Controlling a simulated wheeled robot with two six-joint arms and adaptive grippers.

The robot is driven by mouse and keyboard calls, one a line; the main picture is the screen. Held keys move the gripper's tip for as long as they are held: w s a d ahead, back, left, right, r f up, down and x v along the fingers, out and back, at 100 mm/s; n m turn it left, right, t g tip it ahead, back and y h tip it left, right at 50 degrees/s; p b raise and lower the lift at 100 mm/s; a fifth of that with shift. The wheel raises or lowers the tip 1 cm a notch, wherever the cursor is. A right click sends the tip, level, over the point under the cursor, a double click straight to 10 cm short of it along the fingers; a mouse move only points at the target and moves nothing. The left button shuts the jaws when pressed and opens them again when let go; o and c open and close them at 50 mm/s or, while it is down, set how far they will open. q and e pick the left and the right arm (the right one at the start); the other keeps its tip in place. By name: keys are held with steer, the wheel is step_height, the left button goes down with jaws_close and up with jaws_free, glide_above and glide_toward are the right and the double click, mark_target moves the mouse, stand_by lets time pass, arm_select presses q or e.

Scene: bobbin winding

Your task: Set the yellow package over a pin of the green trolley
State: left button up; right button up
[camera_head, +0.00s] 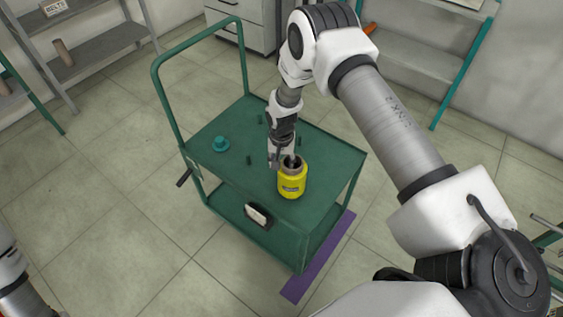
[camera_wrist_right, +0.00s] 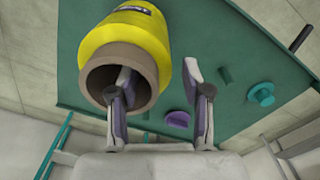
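The yellow package (camera_head: 292,182), a yellow winding on a brown tube, stands upright at the near right part of the green trolley's (camera_head: 225,175) top. I cannot tell whether a pin is inside it. My right gripper (camera_head: 283,162) is at its upper end. In the right wrist view, one finger of the gripper (camera_wrist_right: 160,88) reaches into the tube of the package (camera_wrist_right: 112,42) and the other is outside, with a gap beside the wall. Dark green pins stand on the top, one (camera_head: 249,160) left of the package; one also shows in the wrist view (camera_wrist_right: 225,74).
A teal flanged piece (camera_head: 221,145) sits on the trolley top's left part. A purple disc (camera_wrist_right: 178,119) shows near the fingers. A dark box with a white face (camera_head: 258,215) is on the lower shelf. A purple strip (camera_head: 318,262) lies on the floor; shelves stand behind.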

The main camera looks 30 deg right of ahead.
step_height(320, 180, up, 12)
stand_by(0.5)
